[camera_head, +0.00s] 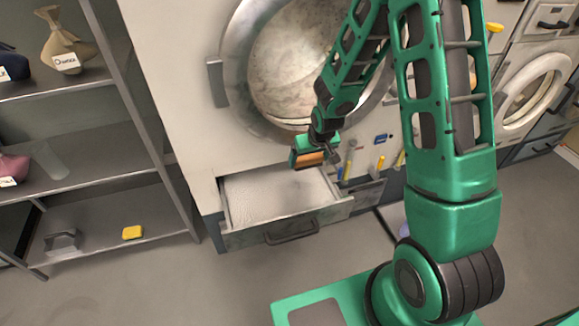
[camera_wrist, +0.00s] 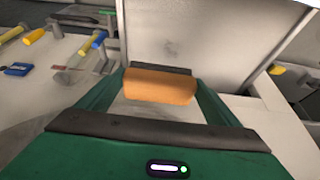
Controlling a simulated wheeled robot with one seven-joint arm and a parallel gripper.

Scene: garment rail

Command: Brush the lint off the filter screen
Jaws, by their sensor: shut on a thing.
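The filter screen (camera_head: 268,193) lies in an open drawer (camera_head: 285,230) under the round door of the machine. Its surface looks pale, grainy and whitish; I cannot tell lint from mesh. My gripper (camera_head: 309,156) is above the back right part of the drawer. It is shut on an orange-brown block, which looks like the brush handle (camera_wrist: 160,86). In the wrist view the handle lies crosswise between the fingers.
The drawer handle (camera_head: 292,232) faces the open floor. Several tools with yellow and blue grips hang right of the drawer. A shelf rack stands on the left, with a yellow block (camera_head: 132,232) on its lowest board. A second machine (camera_head: 530,90) stands at the right.

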